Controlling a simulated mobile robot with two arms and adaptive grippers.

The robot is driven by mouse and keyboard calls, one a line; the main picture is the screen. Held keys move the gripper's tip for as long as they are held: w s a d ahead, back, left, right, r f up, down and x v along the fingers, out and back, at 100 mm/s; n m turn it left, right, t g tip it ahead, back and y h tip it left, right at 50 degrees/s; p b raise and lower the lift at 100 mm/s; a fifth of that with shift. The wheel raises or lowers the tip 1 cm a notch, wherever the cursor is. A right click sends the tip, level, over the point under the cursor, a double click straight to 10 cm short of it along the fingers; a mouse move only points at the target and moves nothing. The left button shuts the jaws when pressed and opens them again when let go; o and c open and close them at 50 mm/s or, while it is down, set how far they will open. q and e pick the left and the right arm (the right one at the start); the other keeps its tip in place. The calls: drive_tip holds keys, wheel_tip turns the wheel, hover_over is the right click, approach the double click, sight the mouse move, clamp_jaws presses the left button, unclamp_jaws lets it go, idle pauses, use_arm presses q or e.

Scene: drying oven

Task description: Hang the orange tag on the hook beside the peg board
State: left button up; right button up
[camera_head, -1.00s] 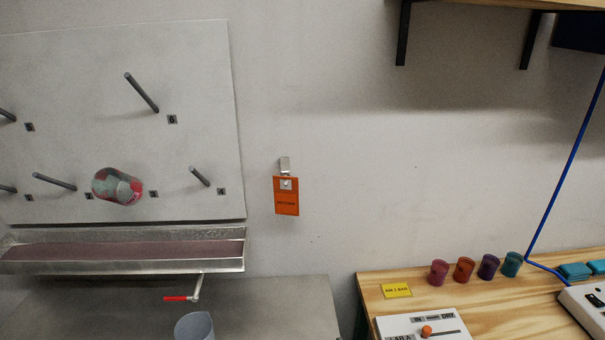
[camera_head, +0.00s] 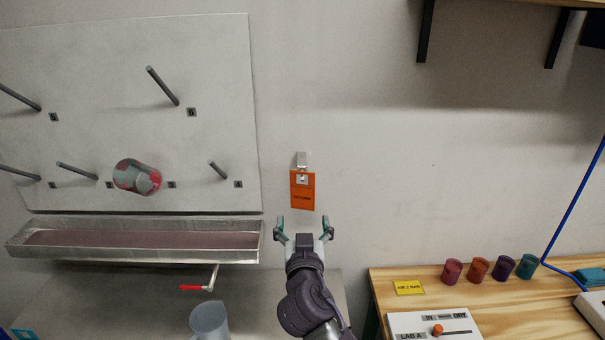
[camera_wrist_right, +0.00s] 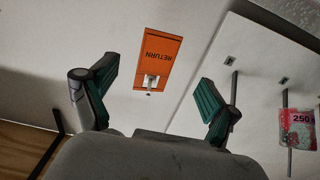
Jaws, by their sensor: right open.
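The orange tag (camera_head: 303,190) hangs on the small metal hook (camera_head: 301,160) on the wall, just right of the peg board (camera_head: 215,60). My right gripper (camera_head: 304,226) is open and empty, just below the tag in the head view. In the right wrist view its green-padded fingers (camera_wrist_right: 157,95) stand apart, with the tag beyond them and nothing between them. My left gripper is not in view.
A red-and-grey item (camera_head: 137,177) is on a peg. A metal trough (camera_head: 140,257) runs below the board, with a red-handled tap (camera_head: 198,287) and a jug (camera_head: 209,321). Several cups (camera_head: 479,269) stand on the wooden bench (camera_head: 430,277). The wall right of the tag is clear.

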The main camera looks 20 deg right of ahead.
sight(302, 200)
drive_tip(key=shift+x, duration=4.1)
drive_tip(key=shift+f, duration=0.1)
drive_tip(key=shift+c, duration=0.3)
drive_tip(key=c, duration=0.5)
drive_tip(key=shift+o, duration=0.2)
drive_tip(key=shift+o, duration=0.2)
drive_tip(key=shift+o, duration=0.6)
